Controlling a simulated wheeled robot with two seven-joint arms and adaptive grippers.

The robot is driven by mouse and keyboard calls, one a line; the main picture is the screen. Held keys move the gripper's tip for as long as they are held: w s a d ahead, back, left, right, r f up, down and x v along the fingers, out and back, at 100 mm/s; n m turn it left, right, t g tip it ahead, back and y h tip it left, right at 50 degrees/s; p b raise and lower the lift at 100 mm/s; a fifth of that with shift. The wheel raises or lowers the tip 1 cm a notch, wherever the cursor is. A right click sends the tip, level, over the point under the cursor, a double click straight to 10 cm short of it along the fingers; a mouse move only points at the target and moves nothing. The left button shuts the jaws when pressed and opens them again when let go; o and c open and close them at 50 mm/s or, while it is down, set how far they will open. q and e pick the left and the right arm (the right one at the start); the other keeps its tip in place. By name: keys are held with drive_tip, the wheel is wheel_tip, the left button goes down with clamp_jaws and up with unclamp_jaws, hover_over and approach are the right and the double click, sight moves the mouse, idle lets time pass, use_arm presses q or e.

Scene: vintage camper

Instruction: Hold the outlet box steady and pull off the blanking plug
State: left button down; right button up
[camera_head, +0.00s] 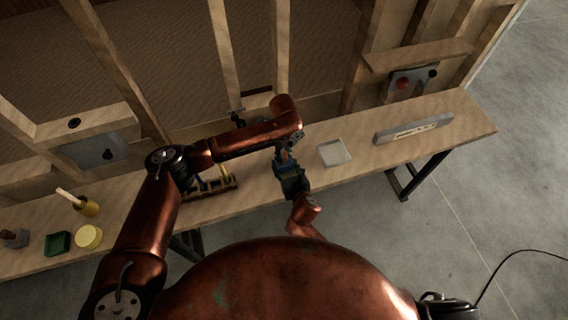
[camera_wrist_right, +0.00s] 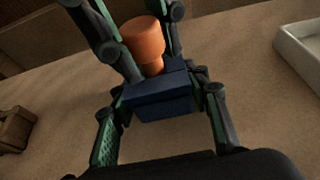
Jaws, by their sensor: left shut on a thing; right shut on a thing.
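The dark blue outlet box (camera_wrist_right: 162,104) sits between the fingers of my right gripper (camera_wrist_right: 163,98), which is shut on it from both sides. The orange blanking plug (camera_wrist_right: 143,40) stands at the box's far side, its narrower end meeting the box. I cannot tell how deep it sits. My left gripper (camera_head: 285,154) reaches down from beyond the box. In the right wrist view its fingers flank the plug and it is shut on it. In the head view, the box and my right gripper (camera_head: 291,180) are small, dark and hard to separate.
Wall studs rise behind the bench (camera_head: 455,118).

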use_arm(q)
drive_tip(key=shift+r, duration=0.3)
drive_tip(key=shift+r, duration=1.25)
drive_tip(key=shift+r, duration=0.15)
drive_tip(key=shift+r, duration=1.85)
use_arm(e)
drive_tip(key=o, duration=1.4)
drive_tip(key=v, duration=1.2)
